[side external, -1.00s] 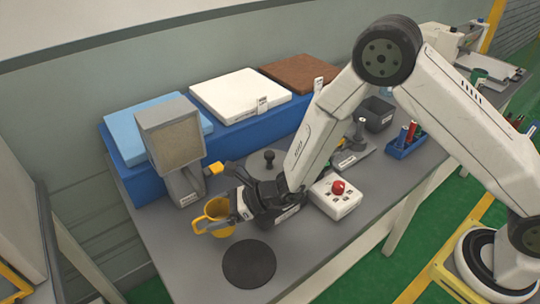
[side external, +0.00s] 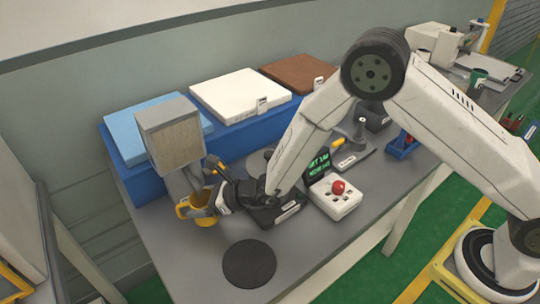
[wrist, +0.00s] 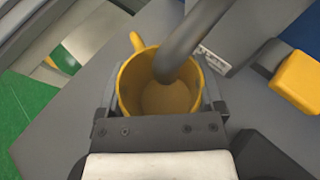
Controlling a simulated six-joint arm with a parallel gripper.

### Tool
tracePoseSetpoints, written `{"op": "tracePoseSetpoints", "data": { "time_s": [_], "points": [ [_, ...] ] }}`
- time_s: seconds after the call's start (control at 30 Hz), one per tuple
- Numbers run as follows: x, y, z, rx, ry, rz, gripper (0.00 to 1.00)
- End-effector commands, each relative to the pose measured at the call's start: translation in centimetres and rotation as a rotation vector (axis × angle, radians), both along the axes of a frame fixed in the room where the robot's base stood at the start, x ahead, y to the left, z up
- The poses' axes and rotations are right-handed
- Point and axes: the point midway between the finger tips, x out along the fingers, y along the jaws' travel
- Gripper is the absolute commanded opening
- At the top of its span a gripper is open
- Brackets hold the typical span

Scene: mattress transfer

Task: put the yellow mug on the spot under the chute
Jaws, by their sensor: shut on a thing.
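The yellow mug (side external: 189,209) is upright between the jaws of my gripper (side external: 213,198), in front of the grey chute (side external: 170,137). In the wrist view my gripper (wrist: 160,100) has a finger on each side of the mug (wrist: 128,84), and its handle points up and left. The mug looks empty. A dark grey curved tube (wrist: 193,30) crosses the mug's rim in that view, seemingly the chute's spout above the opening. I cannot tell whether the mug's base touches the table. The spot under the chute is not clearly visible.
A dark round mat (side external: 249,263) lies on the clear front of the grey table. A white box with a red button (side external: 338,187) and a lit green-text display (side external: 319,164) stand right of my gripper. A yellow block (wrist: 297,82) is close on the right.

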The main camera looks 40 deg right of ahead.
Motion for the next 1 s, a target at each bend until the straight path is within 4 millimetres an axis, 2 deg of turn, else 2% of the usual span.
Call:
{"op": "tracePoseSetpoints", "data": {
  "time_s": [0.4,0.9,0.93,0.97,1.0],
  "points": [
    [0.0,0.0,-2.6,0.0,0.0,0.001,0.3],
    [0.0,0.0,-3.2,0.0,0.0,0.001,0.3],
    [0.0,0.0,-3.2,0.0,0.0,0.001,0.89],
    [0.0,0.0,-3.2,0.0,0.0,0.0,0.99],
    [0.0,0.0,-3.2,0.0,0.0,0.0,1.0]
  ]
}}
